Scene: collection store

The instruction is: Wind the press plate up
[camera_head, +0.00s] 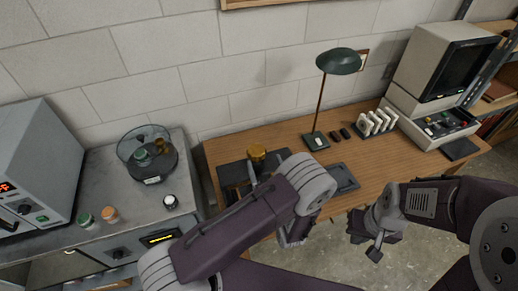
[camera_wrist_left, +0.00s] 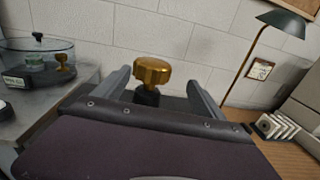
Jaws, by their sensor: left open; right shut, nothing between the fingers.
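The press (camera_head: 232,174) is a dark block on the left part of the wooden desk, mostly hidden behind my left arm. Its brass knob (camera_head: 257,152) stands on top and also shows in the left wrist view (camera_wrist_left: 153,70), on a dark stem. The press plate cannot be made out. My left gripper (camera_wrist_left: 158,80) is open; its two grey fingers appear on either side of the knob and stem. Contact between fingers and knob cannot be told. My right gripper (camera_head: 374,252) is shut and empty, over the floor in front of the desk.
A green lamp (camera_head: 338,62), a dark tray (camera_head: 342,178), white holders (camera_head: 376,123) and a reader machine (camera_head: 437,75) stand on the desk. At left, a grey bench (camera_head: 160,204) bears a glass-walled dish (camera_head: 150,158) and jars. The desk's front right is clear.

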